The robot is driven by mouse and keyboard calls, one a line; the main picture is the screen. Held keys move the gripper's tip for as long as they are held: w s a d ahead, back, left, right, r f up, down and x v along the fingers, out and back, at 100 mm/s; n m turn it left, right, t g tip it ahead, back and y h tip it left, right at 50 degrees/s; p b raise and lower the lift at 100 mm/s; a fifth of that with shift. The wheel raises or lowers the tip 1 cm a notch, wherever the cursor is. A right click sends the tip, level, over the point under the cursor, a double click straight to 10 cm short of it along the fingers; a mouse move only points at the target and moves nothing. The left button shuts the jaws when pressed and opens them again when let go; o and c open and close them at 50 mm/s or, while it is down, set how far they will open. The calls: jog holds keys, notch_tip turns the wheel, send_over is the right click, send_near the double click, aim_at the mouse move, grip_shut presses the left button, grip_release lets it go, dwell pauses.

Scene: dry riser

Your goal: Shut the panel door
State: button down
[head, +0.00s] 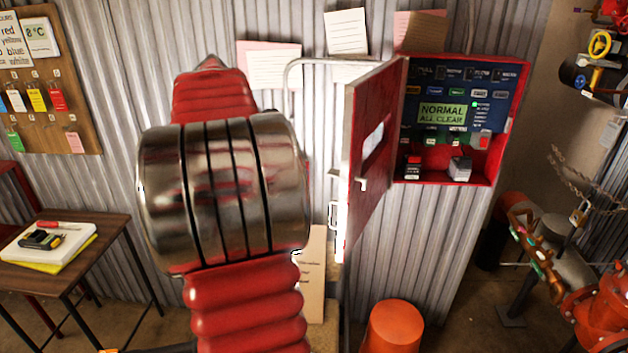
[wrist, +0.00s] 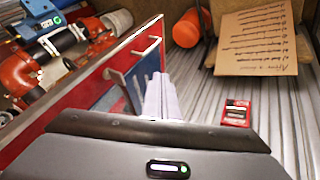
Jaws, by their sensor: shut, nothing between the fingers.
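The red panel door (head: 366,150) stands wide open in the head view, swung out from the left side of the red panel box (head: 488,172). It has a pale window and a small handle (head: 362,184). In the wrist view the door (wrist: 88,72) runs slantwise on the left, with its handle (wrist: 145,48) near the far end. My gripper (wrist: 162,95) is shut and empty. Its pale fingers appear close beside the door, on its right in the wrist view; I cannot tell whether they touch. In the head view my arm and the door mostly hide the gripper.
Corrugated wall (wrist: 190,70) lies behind. An orange cylinder (head: 394,327) stands on the floor below the box. A wooden table (head: 62,250) is at left. Red pipework with valves (head: 600,300) is at right. A cardboard note (wrist: 255,38) leans at the wall.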

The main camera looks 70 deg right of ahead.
jog(key=s+d+f, duration=0.2)
jog(key=s+f, duration=0.5)
jog(key=s, duration=0.2)
jog(key=shift+f, duration=0.25)
